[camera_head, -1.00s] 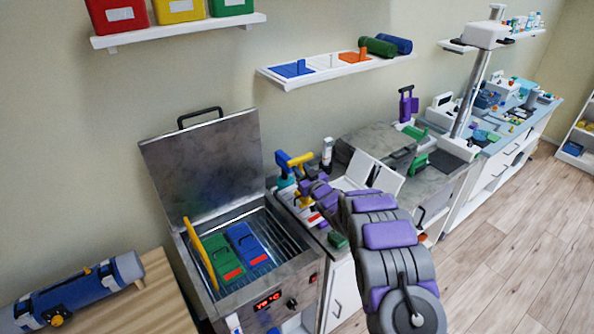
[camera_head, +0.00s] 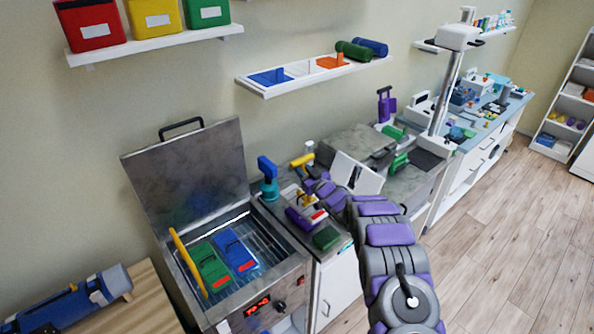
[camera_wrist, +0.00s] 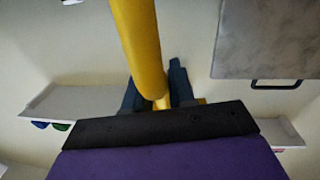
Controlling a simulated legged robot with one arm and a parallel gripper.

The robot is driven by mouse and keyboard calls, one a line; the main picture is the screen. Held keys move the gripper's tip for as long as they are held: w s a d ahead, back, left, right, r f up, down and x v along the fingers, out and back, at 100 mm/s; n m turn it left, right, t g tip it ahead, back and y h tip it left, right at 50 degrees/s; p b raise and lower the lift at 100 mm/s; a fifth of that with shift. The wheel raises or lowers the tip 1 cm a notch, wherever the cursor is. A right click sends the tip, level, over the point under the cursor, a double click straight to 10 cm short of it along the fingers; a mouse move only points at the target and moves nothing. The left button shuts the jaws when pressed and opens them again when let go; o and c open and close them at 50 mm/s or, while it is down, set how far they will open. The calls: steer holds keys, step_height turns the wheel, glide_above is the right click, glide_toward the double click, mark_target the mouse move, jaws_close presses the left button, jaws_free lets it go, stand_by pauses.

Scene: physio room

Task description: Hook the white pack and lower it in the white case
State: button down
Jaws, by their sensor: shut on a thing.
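My gripper (camera_head: 312,182) is over the counter right of the heated tank, shut on a yellow-handled tool (camera_head: 302,160). In the wrist view the yellow shaft (camera_wrist: 138,45) runs up from between my dark fingers (camera_wrist: 158,95); any hook end is out of sight. I cannot make out a white pack.
The tank's raised lid (camera_head: 185,180) stands at the back. A blue-topped tool (camera_head: 268,175) stands beside the tank. A wall shelf (camera_head: 270,92) holds blue, white and orange items above the counter. Wooden floor (camera_head: 500,220) is free at the right.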

steer(key=w+d+b, duration=0.3)
steer(key=d+b, duration=0.1)
steer(key=d, duration=0.4)
steer(key=w+d+b, duration=0.3)
steer(key=d+b, duration=0.1)
steer(key=d, duration=0.4)
steer(key=shift+w, duration=0.35)
stand_by(0.9)
steer(key=shift+r, duration=0.15)
steer(key=shift+a+f+b, duration=0.1)
steer(key=shift+f+b, duration=0.65)
steer(key=shift+b, duration=0.5)
steer(key=shift+s+a+y+p, duration=0.25)
steer(key=shift+y+p, duration=0.05)
steer(key=shift+p, duration=0.25)
stand_by(1.4)
